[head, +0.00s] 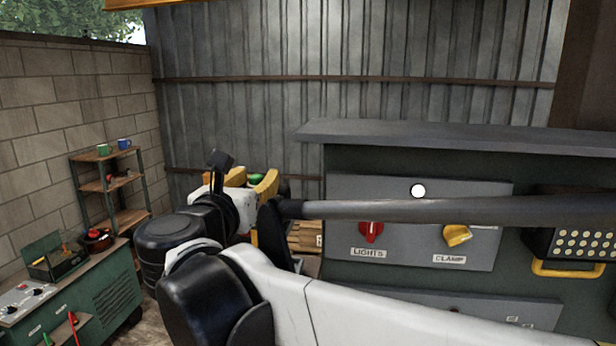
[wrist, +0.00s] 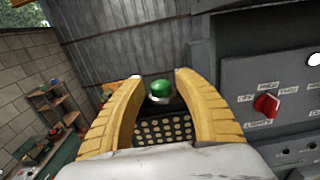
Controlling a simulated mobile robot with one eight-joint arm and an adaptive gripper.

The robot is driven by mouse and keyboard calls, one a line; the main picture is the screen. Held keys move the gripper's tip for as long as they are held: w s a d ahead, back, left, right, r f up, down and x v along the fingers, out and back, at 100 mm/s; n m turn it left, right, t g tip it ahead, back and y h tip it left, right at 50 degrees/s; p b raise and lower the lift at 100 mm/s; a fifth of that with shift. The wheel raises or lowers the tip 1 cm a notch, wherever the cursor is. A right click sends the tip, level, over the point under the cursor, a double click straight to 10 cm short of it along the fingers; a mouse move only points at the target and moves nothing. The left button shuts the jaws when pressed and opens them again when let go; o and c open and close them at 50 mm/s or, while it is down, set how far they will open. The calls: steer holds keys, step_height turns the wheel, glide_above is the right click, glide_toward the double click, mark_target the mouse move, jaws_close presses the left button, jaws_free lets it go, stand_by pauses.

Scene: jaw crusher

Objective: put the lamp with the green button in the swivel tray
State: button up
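The lamp with the green button shows as a green dome on a pale ring (wrist: 161,89), between the tips of my gripper's yellow fingers (wrist: 160,78) in the wrist view. The fingers appear to press on it from both sides. In the head view my gripper (head: 256,183) is left of the machine panel, with the green dome (head: 255,178) between its fingers. A dark surface with cream dots (wrist: 164,129) shows beyond and below the lamp in the wrist view. It may be the swivel tray; its edges are hidden by the fingers.
The grey panel (head: 343,200) carries a red LIGHTS knob (head: 371,232) and a yellow CLAMP knob (head: 457,235). A dotted black box (head: 583,243) with a yellow handle is at right. A shelf (head: 103,187) and a green cabinet (head: 95,290) stand at left.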

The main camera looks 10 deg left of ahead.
steer(key=shift+r, duration=0.1)
steer(key=s+a+b, duration=0.1)
steer(key=s+b, duration=0.2)
steer(key=s, duration=0.8)
steer(key=w+d+f+m+g+h, duration=0.1)
steer(key=d+f+m+g, duration=0.3)
steer(key=d+f+m, duration=0.7)
steer(key=d+f+m+g+h, duration=0.2)
steer(key=d+f+m+g, duration=0.45)
steer(key=d, duration=0.95)
steer(key=s+d+f+m+y, duration=0.2)
steer(key=s+d+f+m, duration=0.2)
steer(key=f+m, duration=0.3)
steer(key=s+d+f+m+y, duration=0.2)
steer(key=s+d+f+m, duration=0.2)
steer(key=m, duration=0.6)
step_height(320, 180, down, 3)
steer(key=shift+s+d+f+m, duration=0.1)
steer(key=shift+s+d+m, duration=0.2)
steer(key=shift+s, duration=0.75)
